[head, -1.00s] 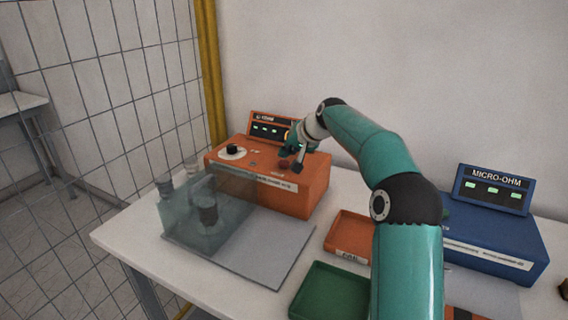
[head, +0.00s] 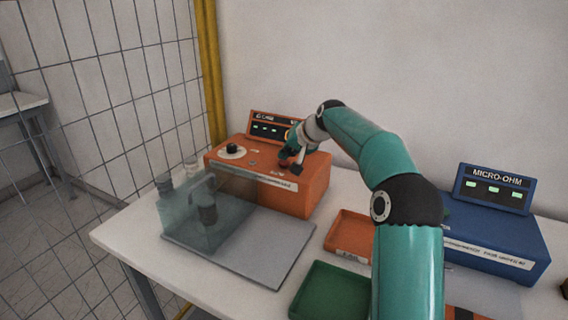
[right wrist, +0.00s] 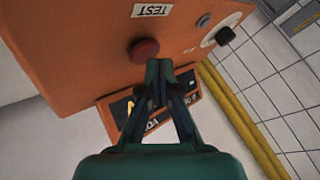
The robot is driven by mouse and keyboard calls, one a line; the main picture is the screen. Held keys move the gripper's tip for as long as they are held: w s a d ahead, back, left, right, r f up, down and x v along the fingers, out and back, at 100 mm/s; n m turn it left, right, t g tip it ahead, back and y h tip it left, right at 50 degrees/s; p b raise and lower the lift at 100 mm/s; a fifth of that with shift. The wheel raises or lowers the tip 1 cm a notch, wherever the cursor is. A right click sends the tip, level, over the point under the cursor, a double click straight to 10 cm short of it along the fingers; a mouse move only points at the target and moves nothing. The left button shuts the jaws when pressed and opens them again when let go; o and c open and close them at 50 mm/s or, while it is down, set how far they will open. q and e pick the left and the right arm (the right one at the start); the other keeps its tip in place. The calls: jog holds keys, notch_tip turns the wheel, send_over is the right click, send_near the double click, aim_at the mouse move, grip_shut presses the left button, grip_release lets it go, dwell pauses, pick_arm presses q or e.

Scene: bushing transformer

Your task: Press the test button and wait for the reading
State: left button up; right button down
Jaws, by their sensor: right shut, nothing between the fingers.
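The orange tester (head: 300,197) stands at the back of the bench, with a small lit display (head: 272,131) at its rear. In the right wrist view the red test button (right wrist: 144,51) sits on its orange top near a TEST label (right wrist: 151,11). My right gripper (right wrist: 160,68) is shut and empty, its tips close beside the button; I cannot tell whether they touch it. In the head view my right gripper (head: 286,159) is low over the tester's top and partly hides the button. The display's reading is too small to make out. My left gripper is not in view.
A clear guard box (head: 178,222) on a grey plate (head: 270,244) holds dark-capped parts in front of the tester. Orange (head: 347,250) and green (head: 331,292) trays and a blue micro-ohm meter (head: 487,243) stand to the right. The tester's black knob (head: 232,148) is left of my gripper.

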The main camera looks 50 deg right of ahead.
aim_at(285, 162)
jog(key=shift+f+b, duration=0.4)
jog(key=shift+f, duration=0.2)
dwell(0.5)
dwell(0.3)
jog(key=shift+r+p, duration=0.95)
jog(key=shift+r, duration=0.05)
notch_tip(285, 162, up, 5)
jog(key=p, duration=0.4)
jog(key=shift+p, duration=0.4)
